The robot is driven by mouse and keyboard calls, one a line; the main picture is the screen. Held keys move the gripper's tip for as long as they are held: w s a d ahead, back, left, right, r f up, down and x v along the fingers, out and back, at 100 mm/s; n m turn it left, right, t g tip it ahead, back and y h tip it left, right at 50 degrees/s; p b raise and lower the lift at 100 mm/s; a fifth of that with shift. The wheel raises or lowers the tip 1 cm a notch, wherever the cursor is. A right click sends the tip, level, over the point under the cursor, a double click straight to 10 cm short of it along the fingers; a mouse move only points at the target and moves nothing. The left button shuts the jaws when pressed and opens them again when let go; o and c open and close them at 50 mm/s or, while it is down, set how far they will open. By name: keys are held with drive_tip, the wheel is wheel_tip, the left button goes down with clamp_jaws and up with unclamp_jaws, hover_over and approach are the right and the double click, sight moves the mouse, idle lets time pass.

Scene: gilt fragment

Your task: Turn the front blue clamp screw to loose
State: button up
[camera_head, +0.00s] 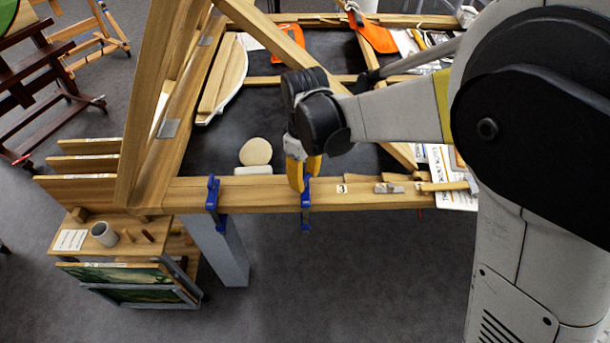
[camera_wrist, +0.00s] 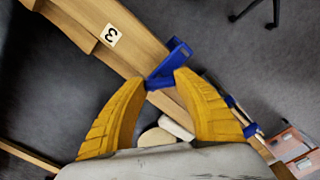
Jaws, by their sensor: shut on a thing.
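A blue clamp (camera_head: 306,196) grips the front wooden rail, close to the label "3". In the wrist view the same clamp (camera_wrist: 176,56) sits at the tips of my yellow fingers. My gripper (camera_head: 302,180) is at the clamp's upper end, with its fingertips (camera_wrist: 161,79) closed on a blue part of it. The fingers hide some of that part, so I cannot tell the screw's exact angle. A second blue clamp (camera_head: 213,193) is on the same rail to the left, apart from my gripper.
The wooden rail (camera_head: 260,195) runs across the front of the frame. A round pale object (camera_head: 256,151) lies just behind the rail. A small metal piece (camera_head: 388,188) lies on the rail to the right. A slanted wooden beam (camera_head: 268,35) stands behind my gripper.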

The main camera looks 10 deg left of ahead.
sight(305, 177)
drive_tip(key=n, duration=0.3)
drive_tip(key=shift+n, duration=2.1)
drive_tip(key=o, duration=1.2)
drive_tip(key=shift+c, duration=0.2)
wheel_tip(305, 177, up, 12)
